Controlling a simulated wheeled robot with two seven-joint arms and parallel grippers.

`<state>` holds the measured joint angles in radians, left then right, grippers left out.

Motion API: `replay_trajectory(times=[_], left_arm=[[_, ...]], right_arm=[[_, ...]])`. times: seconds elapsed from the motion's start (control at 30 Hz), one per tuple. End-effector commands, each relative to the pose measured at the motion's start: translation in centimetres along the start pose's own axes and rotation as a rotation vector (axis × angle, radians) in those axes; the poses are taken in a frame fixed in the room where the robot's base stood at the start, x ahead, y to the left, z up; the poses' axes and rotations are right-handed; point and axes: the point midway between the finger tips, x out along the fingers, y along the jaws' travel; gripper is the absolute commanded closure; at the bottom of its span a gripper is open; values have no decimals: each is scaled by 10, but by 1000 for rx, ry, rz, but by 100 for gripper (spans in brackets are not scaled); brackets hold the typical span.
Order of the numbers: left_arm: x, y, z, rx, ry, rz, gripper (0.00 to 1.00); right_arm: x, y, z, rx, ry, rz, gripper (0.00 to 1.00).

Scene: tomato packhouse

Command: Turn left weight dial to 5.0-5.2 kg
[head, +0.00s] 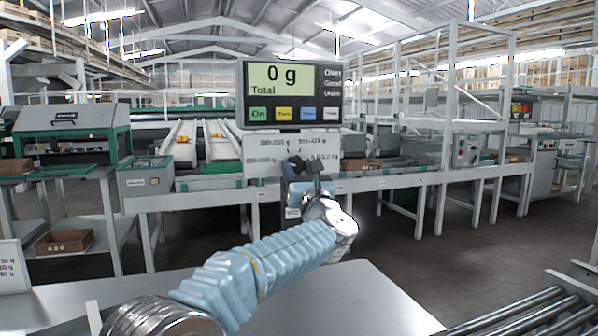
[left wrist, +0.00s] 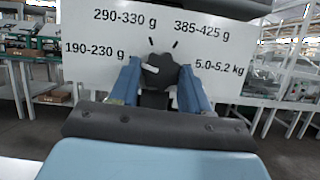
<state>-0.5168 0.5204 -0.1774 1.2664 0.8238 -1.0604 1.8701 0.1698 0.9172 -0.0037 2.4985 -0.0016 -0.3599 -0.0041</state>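The weight dial (left wrist: 160,72) is a dark round knob with a white pointer mark. It sits on a white panel (left wrist: 90,75), which also shows in the head view (head: 262,165). The pointer faces left, towards the 190-230 g label; the 5.0-5.2 kg label is at the right. My left gripper (left wrist: 160,75) has its blue fingers on either side of the dial, both apparently touching it. In the head view the left gripper (head: 308,172) is in front of the panel and hides the dial. My right gripper is not in view.
A display (head: 292,95) above the panel reads 0 g Total, with coloured buttons below. A grey metal table (head: 340,300) is in front, and a roller conveyor (head: 520,315) is at the lower right. Sorting benches and frames stand behind.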

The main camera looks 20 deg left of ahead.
Motion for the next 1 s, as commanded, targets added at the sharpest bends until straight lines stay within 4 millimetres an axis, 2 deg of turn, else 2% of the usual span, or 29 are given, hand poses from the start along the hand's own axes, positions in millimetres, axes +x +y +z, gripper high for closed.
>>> replay_trajectory(times=[0.03, 0.13, 0.17, 0.57, 0.8, 1.0], left_arm=[[0, 0, 0, 0, 0, 0, 68], [0, 0, 0, 0, 0, 0, 83], [0, 0, 0, 0, 0, -1, 84], [-1, 1, -2, 85, 1, -37, 84], [0, 3, 0, 256, 0, -106, 84], [1, 4, 2, 433, 1, -181, 84]], right_arm=[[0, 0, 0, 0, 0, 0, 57], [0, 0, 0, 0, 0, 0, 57], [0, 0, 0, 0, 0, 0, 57], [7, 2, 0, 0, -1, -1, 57], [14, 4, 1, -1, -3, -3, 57], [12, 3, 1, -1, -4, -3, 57]])
